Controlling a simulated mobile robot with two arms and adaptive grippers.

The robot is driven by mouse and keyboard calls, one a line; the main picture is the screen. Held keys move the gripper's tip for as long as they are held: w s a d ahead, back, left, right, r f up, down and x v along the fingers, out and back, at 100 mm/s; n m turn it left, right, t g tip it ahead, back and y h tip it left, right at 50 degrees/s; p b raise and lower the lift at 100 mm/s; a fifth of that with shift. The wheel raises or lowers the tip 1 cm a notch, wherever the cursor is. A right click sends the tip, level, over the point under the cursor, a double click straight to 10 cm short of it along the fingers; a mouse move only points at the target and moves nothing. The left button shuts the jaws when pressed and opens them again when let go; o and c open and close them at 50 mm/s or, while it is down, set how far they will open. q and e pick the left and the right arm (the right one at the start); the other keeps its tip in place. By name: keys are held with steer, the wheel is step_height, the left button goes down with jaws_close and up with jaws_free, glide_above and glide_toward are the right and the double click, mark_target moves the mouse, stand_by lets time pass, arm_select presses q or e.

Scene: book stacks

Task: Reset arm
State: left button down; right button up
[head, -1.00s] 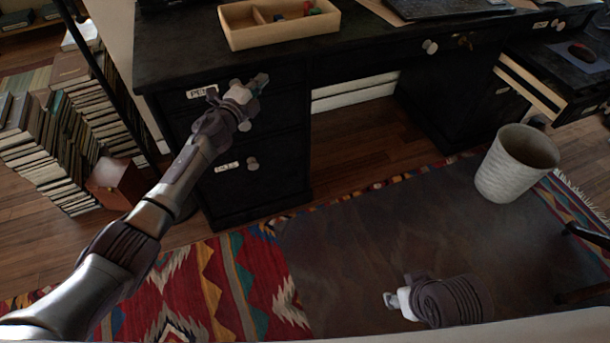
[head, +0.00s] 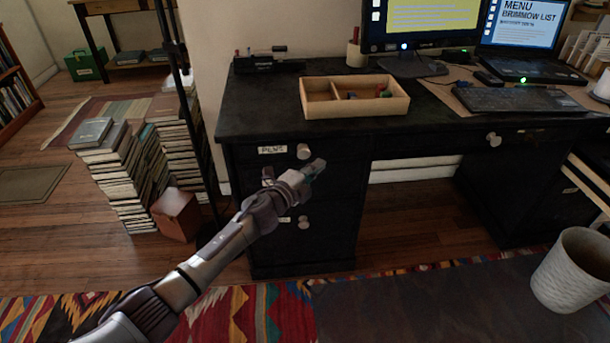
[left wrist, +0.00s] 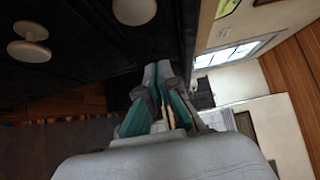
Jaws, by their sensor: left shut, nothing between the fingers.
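My left arm comes in from the lower left of the head view. Its gripper (head: 316,168) is shut and empty, in front of the black desk's drawer fronts, a little below and right of the top drawer's round knob (head: 304,151). In the left wrist view the closed fingers (left wrist: 163,75) point toward the dark desk front, and a pale knob (left wrist: 134,10) shows just beyond them. I cannot tell from these views whether the fingertips touch the desk. My right gripper is not in view.
An open wooden tray (head: 398,104) with small items sits on the black desk (head: 260,119). Monitors and a keyboard (head: 520,99) stand at the right. Stacked books (head: 128,185) and a brown box (head: 177,214) are left on the floor. A white bin (head: 572,272) is at lower right.

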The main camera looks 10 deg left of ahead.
arm_select(q)
steer(key=s+a+f+n+g+y, duration=0.3)
steer(key=s+a+f+n+y, duration=0.15)
steer(key=s+f+n, duration=0.5)
steer(key=s+a+f+n+g+y, duration=0.35)
steer(key=s+a+f+n, duration=0.2)
steer(key=s+f, duration=0.65)
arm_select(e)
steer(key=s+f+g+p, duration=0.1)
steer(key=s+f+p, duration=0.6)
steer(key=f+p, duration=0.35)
arm_select(q)
steer(key=s+a+f+n+g+p, duration=0.1)
steer(key=s+f+n+g+p, duration=0.1)
steer(key=s, duration=1.2)
steer(key=s+f+n+g+p, duration=0.2)
steer(key=s+f, duration=0.4)
steer(key=s, duration=0.8)
steer(key=s+a+f+n+g+p, duration=0.1)
steer(key=s+f+g+p, duration=0.3)
steer(key=s, duration=1)
steer(key=shift+s+a+f+n+p, duration=0.35)
steer(key=shift+f+n+p, duration=0.05)
steer(key=shift+n, duration=0.1)
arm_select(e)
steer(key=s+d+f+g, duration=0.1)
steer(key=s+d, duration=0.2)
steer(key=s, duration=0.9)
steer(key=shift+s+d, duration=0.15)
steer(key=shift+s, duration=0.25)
